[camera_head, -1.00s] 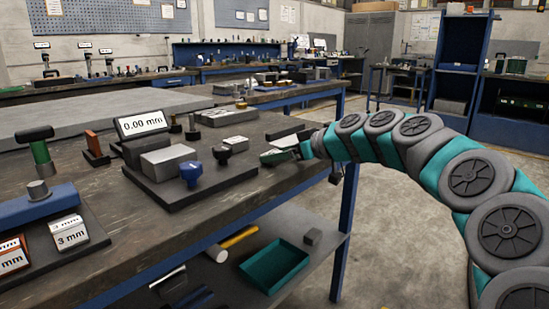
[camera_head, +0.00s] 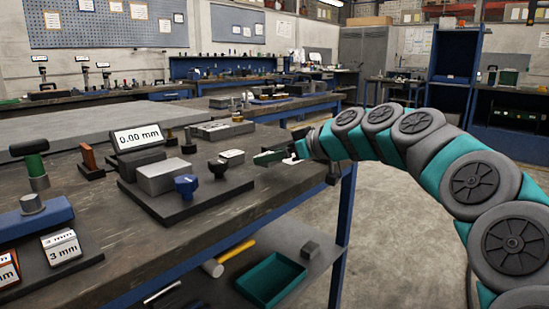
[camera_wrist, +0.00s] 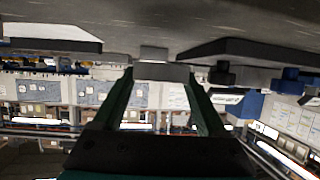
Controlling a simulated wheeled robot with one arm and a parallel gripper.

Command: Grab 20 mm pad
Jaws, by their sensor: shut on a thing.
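My gripper (camera_wrist: 162,75) has its two green fingers shut on a grey block, the pad (camera_wrist: 162,72), at the fingertips in the wrist view. No size mark can be read on the pad's visible face. In the head view, my gripper (camera_head: 258,159) is low over the right part of the workbench, right of the gauge stand, and the pad cannot be made out clearly there. The wrist view is upside down, with the bench top above, and I cannot tell whether the pad touches it.
A small white-topped block (camera_head: 232,156) lies left of my fingertips. A teal tray (camera_head: 272,279) sits on the lower shelf.

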